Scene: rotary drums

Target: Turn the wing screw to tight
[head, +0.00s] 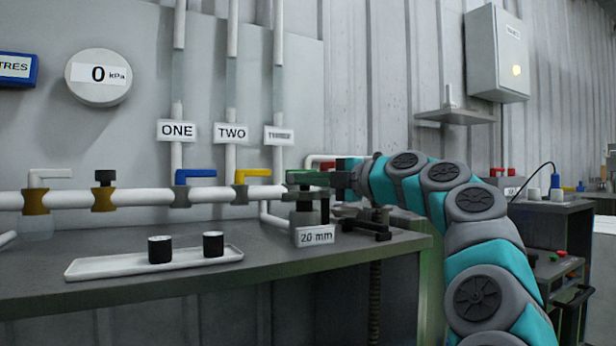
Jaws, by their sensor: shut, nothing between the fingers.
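My gripper (302,180) reaches in from the right over the back of the bench, level with the white pipe. Its fingers look shut, with nothing seen between them. Whether the fingers touch the fitting, I cannot tell. A dark clamp-like piece (372,228) sits at the bench edge to the right.
The white pipe with yellow (253,174) and blue (194,174) lever valves runs left of my gripper. A white tray (100,268) with two black cylinders lies at the bench front. The gauge (99,77) reads 0 kPa. A shelf (457,116) sticks out above my arm.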

